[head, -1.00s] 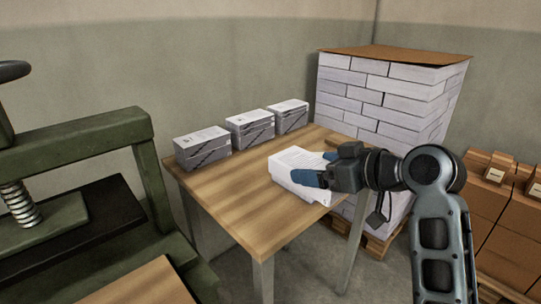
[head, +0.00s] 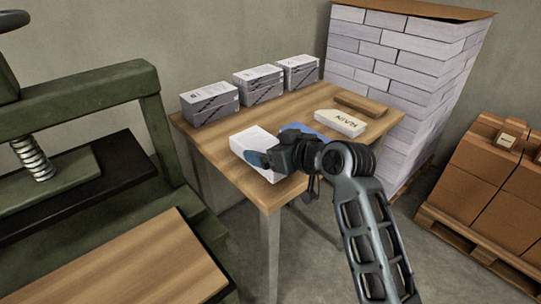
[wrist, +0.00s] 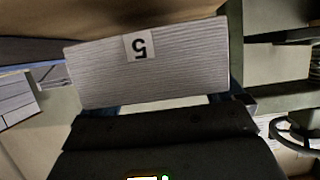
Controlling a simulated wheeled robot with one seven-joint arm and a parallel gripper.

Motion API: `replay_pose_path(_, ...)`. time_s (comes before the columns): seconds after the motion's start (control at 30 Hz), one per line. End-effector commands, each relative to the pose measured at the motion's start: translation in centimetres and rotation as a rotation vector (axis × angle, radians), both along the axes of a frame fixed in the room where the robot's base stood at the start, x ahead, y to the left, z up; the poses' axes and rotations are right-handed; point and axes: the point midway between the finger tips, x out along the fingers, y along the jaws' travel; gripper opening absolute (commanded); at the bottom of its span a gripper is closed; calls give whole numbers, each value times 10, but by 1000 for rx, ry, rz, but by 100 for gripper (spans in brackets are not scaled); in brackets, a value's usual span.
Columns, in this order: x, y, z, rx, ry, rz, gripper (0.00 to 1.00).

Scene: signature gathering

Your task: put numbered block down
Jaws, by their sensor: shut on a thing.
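The numbered block is a white ribbed paper block (head: 252,141) with a "5" label, which reads upside down in the wrist view (wrist: 150,75). My gripper (head: 277,147) is shut on it, with blue fingers at its sides. In the head view the block is over the front part of the wooden table (head: 225,150). I cannot tell whether its underside touches the tabletop. The gripper body hides the block's right end in the head view.
Three grey-white stacks (head: 210,103) stand in a row along the table's back edge. A white lettered block (head: 340,122) and a brown block (head: 362,104) lie at the right. A green press (head: 150,100) stands left, a tall paper stack (head: 400,80) behind right. The table's left middle is clear.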

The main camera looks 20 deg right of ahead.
Motion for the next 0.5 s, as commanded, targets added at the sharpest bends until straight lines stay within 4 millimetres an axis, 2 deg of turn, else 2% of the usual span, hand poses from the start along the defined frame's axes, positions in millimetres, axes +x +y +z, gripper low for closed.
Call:
replay_pose_path(0.1,0,0,-17,1,0,1,51)
replay_pose_path(0.17,0,0,-22,1,0,1,51)
replay_pose_path(0.5,0,0,-25,1,-2,0,51)
